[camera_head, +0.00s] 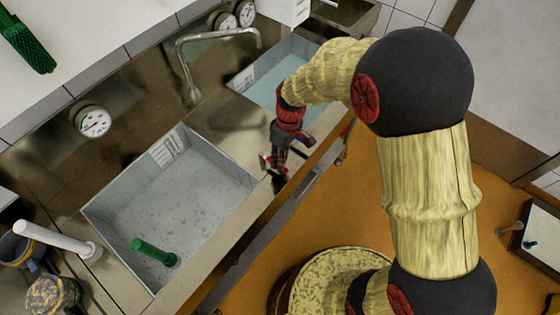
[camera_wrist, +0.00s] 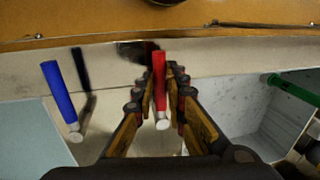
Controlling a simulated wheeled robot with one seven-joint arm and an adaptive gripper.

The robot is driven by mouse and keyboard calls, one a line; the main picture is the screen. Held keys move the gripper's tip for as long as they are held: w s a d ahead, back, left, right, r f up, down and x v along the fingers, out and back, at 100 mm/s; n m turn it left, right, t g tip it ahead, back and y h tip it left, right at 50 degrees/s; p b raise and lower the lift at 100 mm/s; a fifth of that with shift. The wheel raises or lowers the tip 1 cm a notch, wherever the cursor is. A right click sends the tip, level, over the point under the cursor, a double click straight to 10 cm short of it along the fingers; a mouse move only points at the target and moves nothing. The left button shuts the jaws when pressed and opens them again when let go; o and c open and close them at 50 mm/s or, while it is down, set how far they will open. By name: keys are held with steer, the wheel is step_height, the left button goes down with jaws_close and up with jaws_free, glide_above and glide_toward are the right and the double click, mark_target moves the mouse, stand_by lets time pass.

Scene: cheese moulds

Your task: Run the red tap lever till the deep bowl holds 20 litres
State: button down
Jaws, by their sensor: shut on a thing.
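My gripper (camera_head: 277,172) is at the front edge of the sink counter, between the two basins. In the wrist view its fingers (camera_wrist: 159,72) are closed around the red lever (camera_wrist: 159,62), one on each side. A blue lever (camera_wrist: 58,90) stands apart to the left in that view. The left basin (camera_head: 120,200) has a speckled grey inside and a label on its back wall. The right basin (camera_head: 262,72) holds pale blue liquid and is partly hidden by my arm. I cannot tell which is the deep bowl, nor read any litre marks.
A curved metal tap spout (camera_head: 215,35) rises behind the basins. A round dial (camera_head: 92,121) is on the back panel, with two more near the top. A white handle (camera_head: 55,240) lies at the left.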

steer(key=c, duration=1.8)
jaws_free()
step_height(320, 180, up, 12)
steer(key=w+d, duration=0.1)
steer(key=w, duration=0.1)
steer(key=shift+d+f, duration=0.15)
steer(key=shift+d, duration=0.15)
